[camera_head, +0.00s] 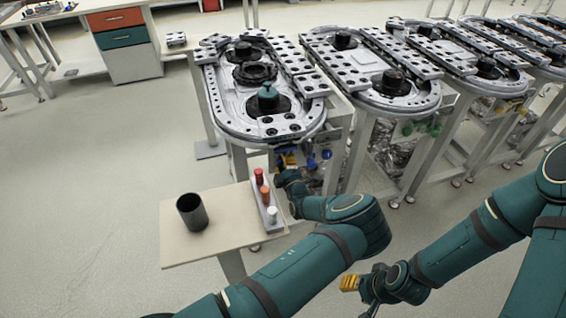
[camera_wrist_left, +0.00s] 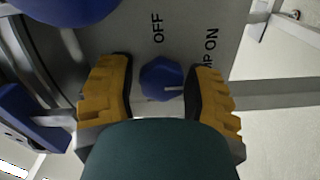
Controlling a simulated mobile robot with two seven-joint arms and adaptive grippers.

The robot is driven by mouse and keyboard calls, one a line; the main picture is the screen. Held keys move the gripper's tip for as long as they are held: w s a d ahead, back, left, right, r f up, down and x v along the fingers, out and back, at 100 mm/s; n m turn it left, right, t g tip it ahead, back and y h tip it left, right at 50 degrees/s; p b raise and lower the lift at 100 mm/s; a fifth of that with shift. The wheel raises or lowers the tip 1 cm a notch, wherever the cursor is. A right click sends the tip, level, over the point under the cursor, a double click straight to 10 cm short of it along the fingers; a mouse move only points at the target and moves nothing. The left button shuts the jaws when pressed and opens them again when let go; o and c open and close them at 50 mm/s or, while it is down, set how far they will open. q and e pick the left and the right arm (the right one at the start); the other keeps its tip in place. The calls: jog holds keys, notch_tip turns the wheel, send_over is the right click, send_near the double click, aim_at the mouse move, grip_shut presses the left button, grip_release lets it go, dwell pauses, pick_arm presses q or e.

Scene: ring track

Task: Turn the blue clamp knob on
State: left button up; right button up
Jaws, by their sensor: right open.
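The blue clamp knob (camera_wrist_left: 162,80) sits on a grey panel in the left wrist view, with a short pale mark on its face pointing right in the picture. The panel carries the label "OFF" and a partly hidden label ending in "P ON". My left gripper (camera_wrist_left: 160,92) is open, its yellow-padded fingers on either side of the knob with a small gap showing. In the head view, my left gripper (camera_head: 287,160) is at the front of the nearest ring track (camera_head: 225,112). My right gripper (camera_head: 351,284) is open and empty, low and away from the track.
A small table (camera_head: 185,245) holds a dark cup (camera_head: 191,211) and a rack (camera_head: 262,205) with red, orange and white pieces, close beside my left arm. Other blue parts (camera_wrist_left: 60,8) are near the knob. More tracks (camera_head: 370,80) stand at right.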

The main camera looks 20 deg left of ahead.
pick_arm(q)
jog(key=shift+o, duration=1)
jog(key=shift+f, duration=0.1)
jog(key=v, duration=1.2)
